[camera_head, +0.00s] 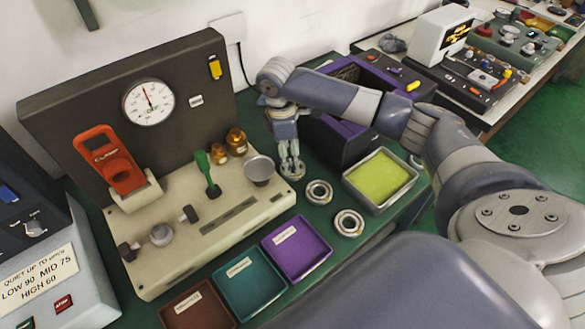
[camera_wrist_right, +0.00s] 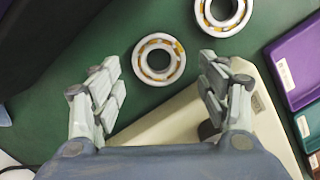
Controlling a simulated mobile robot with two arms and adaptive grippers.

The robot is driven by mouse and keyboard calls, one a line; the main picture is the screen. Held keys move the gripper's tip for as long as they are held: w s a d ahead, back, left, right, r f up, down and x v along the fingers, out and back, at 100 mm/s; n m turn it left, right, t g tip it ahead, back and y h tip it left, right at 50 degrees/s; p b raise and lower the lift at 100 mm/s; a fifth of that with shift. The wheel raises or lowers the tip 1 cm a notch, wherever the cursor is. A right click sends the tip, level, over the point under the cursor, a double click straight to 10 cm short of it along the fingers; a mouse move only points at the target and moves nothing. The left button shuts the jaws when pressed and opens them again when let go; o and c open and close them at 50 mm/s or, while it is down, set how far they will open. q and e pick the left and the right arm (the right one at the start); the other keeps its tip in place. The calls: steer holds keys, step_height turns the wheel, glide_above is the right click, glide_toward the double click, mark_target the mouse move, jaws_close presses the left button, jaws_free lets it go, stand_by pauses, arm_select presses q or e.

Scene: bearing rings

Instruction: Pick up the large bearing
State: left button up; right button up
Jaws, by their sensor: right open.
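Two bearing rings lie flat on the green mat. One ring (camera_head: 320,191) is nearer the gripper and shows in the right wrist view (camera_wrist_right: 137,62), ahead of the fingers. The other ring (camera_head: 349,222) lies nearer the purple tray and is cut by the top edge of the right wrist view (camera_wrist_right: 203,16); it looks slightly larger, but the difference is small. My right gripper (camera_head: 291,170) points down beside the cream fixture, left of both rings. In the right wrist view its fingers (camera_wrist_right: 160,88) are spread with nothing held between them. My left gripper is not visible.
The cream fixture (camera_head: 150,270) with a metal cup (camera_head: 260,169) stands close left of the gripper. Purple (camera_head: 322,257), teal (camera_head: 276,301) and brown trays line the front. A yellow-lined tray (camera_head: 356,192) is right of the rings, with a dark purple-edged box (camera_head: 340,148) behind.

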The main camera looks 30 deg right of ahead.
mark_target(292, 164)
steer(key=f, duration=0.4)
steer(key=shift+d+f+p, duration=0.2)
steer(key=shift+f+p, duration=0.05)
steer(key=shift+p, duration=0.1)
steer(key=shift+f, duration=0.15)
steer(key=c, duration=0.8)
steer(key=shift+c, duration=1.4)
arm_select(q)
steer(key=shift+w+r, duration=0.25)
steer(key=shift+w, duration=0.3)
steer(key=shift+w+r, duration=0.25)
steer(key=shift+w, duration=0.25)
